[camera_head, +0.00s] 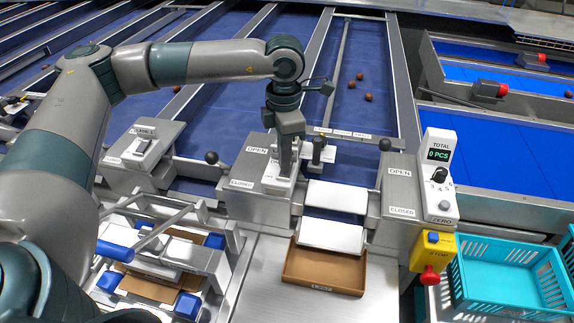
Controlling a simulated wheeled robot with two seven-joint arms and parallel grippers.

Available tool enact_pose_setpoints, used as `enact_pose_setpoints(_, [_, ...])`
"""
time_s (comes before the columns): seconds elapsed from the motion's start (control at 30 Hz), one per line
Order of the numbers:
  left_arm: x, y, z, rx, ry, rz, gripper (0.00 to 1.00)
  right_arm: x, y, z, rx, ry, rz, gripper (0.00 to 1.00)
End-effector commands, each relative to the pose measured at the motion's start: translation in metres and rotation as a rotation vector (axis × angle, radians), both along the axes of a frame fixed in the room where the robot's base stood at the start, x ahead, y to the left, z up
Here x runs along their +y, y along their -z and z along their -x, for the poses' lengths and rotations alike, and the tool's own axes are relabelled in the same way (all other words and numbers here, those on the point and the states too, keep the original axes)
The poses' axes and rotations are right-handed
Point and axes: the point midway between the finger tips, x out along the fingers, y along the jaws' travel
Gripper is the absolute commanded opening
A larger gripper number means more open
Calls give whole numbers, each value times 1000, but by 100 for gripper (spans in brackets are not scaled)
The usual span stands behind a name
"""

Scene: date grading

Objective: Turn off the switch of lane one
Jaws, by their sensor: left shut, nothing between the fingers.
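My left gripper (285,172) points straight down with its fingers shut and empty. Its tips are at the top of a grey switch box (252,183) with a white switch plate, in the middle of the view. The gripper hides most of that switch, so I cannot tell its position or whether the fingers touch it. A second switch box (122,160) with a white plate and a lever stands further left. My right gripper is not in view.
Blue sorting lanes run behind, with a few brown dates (368,97). Black-knobbed levers stand beside the OPEN and CLOSED labels. A counter box (438,165) reads 0 PCS. A yellow stop box (434,247), turquoise crate (462,285) and brown tray (300,280) are in front.

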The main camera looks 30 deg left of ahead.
Motion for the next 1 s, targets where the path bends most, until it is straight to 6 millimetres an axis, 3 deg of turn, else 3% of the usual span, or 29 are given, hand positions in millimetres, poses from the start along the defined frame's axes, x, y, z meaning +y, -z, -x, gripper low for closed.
enact_pose_setpoints(0.7, [0,-50,-1,-2,0,1,0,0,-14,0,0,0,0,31])
enact_pose_setpoints(1.0, [0,-55,0,-1,0,0,0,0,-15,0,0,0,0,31])
